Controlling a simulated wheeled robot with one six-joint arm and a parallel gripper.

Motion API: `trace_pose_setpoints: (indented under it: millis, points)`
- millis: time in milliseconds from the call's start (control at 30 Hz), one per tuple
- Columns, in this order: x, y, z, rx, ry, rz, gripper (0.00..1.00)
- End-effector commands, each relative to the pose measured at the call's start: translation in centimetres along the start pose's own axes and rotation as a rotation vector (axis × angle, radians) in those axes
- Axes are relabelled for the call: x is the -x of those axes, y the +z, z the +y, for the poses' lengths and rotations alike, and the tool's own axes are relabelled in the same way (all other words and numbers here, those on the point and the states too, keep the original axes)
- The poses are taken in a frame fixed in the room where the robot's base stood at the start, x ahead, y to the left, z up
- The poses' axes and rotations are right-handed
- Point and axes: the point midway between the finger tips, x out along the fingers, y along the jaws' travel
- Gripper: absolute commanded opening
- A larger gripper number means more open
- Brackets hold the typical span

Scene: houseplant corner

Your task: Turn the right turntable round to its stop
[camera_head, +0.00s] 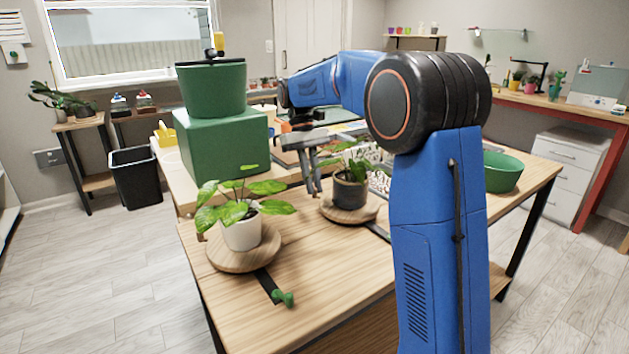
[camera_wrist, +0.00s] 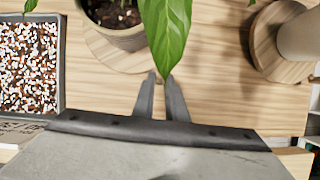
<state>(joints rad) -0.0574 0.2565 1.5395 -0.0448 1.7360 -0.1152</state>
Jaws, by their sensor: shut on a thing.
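The right turntable (camera_head: 335,214) is a round wooden disc on the table, bearing a dark pot (camera_head: 349,191) with a leafy plant. My gripper (camera_head: 314,190) points down at the disc's left rim. In the wrist view the finger tips (camera_wrist: 163,76) are close together beside the edge of the same disc (camera_wrist: 112,52). They are shut on a small part at its rim, which is mostly hidden by the fingers and a large leaf (camera_wrist: 167,35). The left turntable (camera_head: 225,257) bears a white pot (camera_head: 241,234) with a plant; its disc (camera_wrist: 262,48) also shows in the wrist view.
A green box (camera_head: 225,148) with a green pot (camera_head: 212,90) stands behind. A green bowl (camera_head: 502,172) sits at the right. A small green item (camera_head: 284,298) lies by a dark strip near the front. A speckled tray (camera_wrist: 30,65) lies left in the wrist view.

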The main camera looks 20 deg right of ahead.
Motion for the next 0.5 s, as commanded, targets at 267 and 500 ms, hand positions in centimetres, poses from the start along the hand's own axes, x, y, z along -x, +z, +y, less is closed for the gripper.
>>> trace_pose_setpoints:
  millis: [267,500]
  points:
    - [-0.3,0.9,-1.3,0.124,0.052,0.0,0.0]
    - [-0.7,1.5,-2.0,0.211,0.088,-0.001,0.0]
